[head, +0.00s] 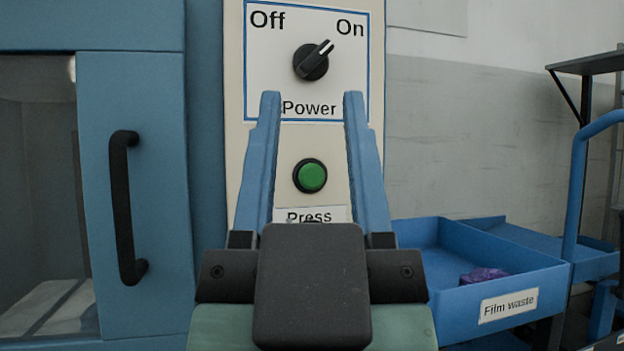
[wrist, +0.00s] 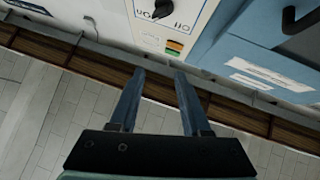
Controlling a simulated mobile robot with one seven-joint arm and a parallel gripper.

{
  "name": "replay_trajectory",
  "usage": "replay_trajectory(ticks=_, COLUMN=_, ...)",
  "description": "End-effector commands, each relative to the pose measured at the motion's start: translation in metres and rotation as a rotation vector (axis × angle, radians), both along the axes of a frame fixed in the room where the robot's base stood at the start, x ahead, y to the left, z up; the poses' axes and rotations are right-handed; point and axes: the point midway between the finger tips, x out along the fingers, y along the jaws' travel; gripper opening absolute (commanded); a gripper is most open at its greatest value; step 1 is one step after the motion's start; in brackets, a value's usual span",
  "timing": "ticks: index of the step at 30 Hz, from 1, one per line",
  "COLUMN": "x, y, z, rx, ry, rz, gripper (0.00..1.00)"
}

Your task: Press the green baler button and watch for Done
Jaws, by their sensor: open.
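The green button (head: 310,176) sits in a black ring on the cream control panel (head: 236,120), above a label reading "Press". My gripper (head: 311,96) is open and empty; its two blue fingers stand on either side of the button in the head view. The wrist view shows the open fingers (wrist: 159,74) apart from the panel (wrist: 197,35). Small orange and green marks (wrist: 174,47) show on the panel there, too small to read. I see no readable "Done". My gripper body covers the lower panel in the head view.
A black power knob (head: 311,61) points toward "On". A blue door (head: 150,200) with a black handle (head: 124,208) is at the left. A blue tray marked "Film waste" (head: 500,302) holds purple film (head: 483,275) at the right, near a blue rail (head: 577,180).

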Motion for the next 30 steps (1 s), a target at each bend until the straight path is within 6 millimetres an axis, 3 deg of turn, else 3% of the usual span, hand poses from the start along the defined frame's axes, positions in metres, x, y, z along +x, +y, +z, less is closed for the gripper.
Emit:
replay_trajectory(ticks=8, x=0.0000, y=0.0000, z=-0.0001, rx=0.000, ry=0.000, rz=0.000, gripper=0.47)
replay_trajectory(ticks=16, x=0.0001, y=0.0000, z=-0.0002, rx=0.000, ry=0.000, rz=0.000, gripper=0.00)
replay_trajectory(ticks=30, x=0.0001, y=0.0000, z=-0.0002, rx=0.000, ry=0.000, rz=0.000, gripper=0.00)
